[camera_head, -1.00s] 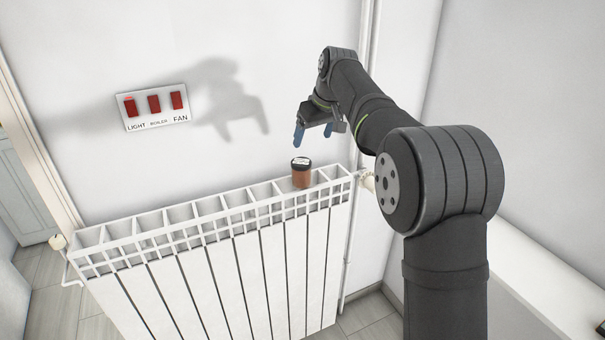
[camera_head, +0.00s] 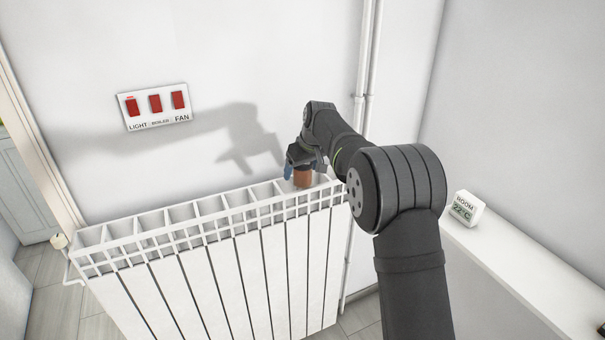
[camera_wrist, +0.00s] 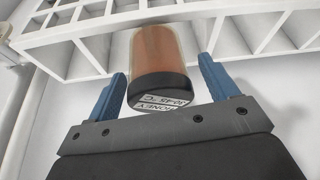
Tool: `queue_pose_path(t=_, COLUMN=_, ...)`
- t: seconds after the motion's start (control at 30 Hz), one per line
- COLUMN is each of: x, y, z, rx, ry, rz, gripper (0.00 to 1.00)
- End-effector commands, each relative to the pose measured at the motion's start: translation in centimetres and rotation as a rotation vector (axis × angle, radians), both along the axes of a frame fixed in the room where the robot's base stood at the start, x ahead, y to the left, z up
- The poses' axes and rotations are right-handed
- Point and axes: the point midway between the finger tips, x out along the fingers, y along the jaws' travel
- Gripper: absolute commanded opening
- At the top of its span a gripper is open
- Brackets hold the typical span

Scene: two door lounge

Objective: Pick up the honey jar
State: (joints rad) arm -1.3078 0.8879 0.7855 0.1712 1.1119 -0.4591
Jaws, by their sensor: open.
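The honey jar (camera_head: 302,178) is a small amber-brown jar standing on top of the white radiator (camera_head: 200,260), near its right end. In the wrist view the jar (camera_wrist: 158,55) shows its brown body and black lid, with a white label reading HONEY on the lid. My gripper (camera_wrist: 163,88) is open, with one blue finger on each side of the jar's lid end. Gaps show between the fingers and the jar. In the head view my gripper (camera_head: 303,168) is at the jar's top and hides its lid.
A switch panel (camera_head: 155,106) with red switches marked LIGHT, BOILER and FAN is on the wall behind. The radiator top has open slots. White pipes (camera_head: 362,130) run up the wall on the right. A room thermometer (camera_head: 467,208) stands on a white ledge (camera_head: 510,265).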

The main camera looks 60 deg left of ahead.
Motion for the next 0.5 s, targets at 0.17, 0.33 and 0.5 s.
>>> queue_pose_path(t=0.17, x=-0.04, y=0.6, z=-1.56, rx=0.001, ry=0.0, rz=0.0, gripper=0.79)
queue_pose_path(t=0.33, x=-0.03, y=0.59, z=-1.51, rx=0.001, ry=0.0, rz=-0.001, gripper=0.79)
queue_pose_path(t=0.5, x=-0.03, y=0.59, z=-1.49, rx=0.001, ry=0.0, rz=-0.001, gripper=0.46)
